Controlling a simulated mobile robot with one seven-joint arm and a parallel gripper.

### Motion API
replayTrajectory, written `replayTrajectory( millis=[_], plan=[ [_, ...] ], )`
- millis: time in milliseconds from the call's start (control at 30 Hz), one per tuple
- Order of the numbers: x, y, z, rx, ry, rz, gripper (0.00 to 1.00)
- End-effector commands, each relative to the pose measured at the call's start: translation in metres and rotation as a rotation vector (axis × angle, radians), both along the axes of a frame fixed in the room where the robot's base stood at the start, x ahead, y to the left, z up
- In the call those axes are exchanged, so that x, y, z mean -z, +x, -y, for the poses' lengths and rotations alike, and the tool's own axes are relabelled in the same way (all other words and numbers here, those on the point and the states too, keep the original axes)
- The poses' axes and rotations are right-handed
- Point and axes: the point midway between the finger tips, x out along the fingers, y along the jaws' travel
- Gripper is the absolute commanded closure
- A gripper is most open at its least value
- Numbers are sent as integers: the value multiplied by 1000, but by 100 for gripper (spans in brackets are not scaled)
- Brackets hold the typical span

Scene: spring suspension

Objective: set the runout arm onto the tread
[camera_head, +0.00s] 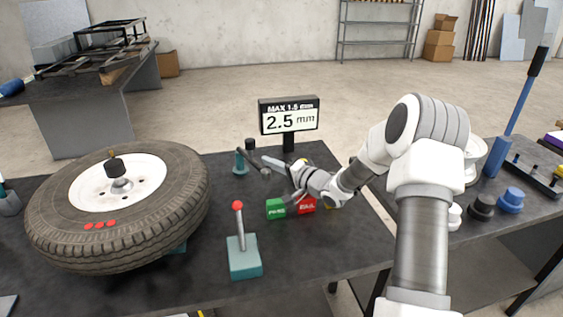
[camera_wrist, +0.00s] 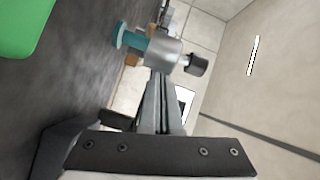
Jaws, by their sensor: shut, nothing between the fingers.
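The tyre (camera_head: 120,235) with its dark tread lies tilted around a white wheel at the left in the head view. The runout arm (camera_head: 257,158) is a dark, slim piece by a teal post (camera_head: 240,163), with a black knob, right of the tyre and apart from the tread. In the wrist view a grey cylinder (camera_wrist: 152,49) with a teal base and black cap is just beyond my fingertips. My gripper (camera_head: 268,160) is shut and empty, pointing left close to the runout arm. I cannot tell whether they touch. The wrist view shows the closed fingers (camera_wrist: 160,78).
A display (camera_head: 289,121) reads 2.5 mm, with MAX 1.5 mm above. A red-knobbed lever (camera_head: 240,238) on a teal base stands in front. A green PASS block (camera_head: 276,208) and red FAIL block (camera_head: 307,206) sit below my gripper. The front right of the dark table is clear.

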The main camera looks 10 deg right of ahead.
Motion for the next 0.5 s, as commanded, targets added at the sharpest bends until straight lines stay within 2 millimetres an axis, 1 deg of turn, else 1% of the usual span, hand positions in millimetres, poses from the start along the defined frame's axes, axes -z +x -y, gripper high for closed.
replayTrajectory(
  millis=[100, 500],
  plan=[
    [1, -2, -4, 1, 1, 0, 100],
    [2, -3, -5, 3, 0, 0, 100]
  ],
)
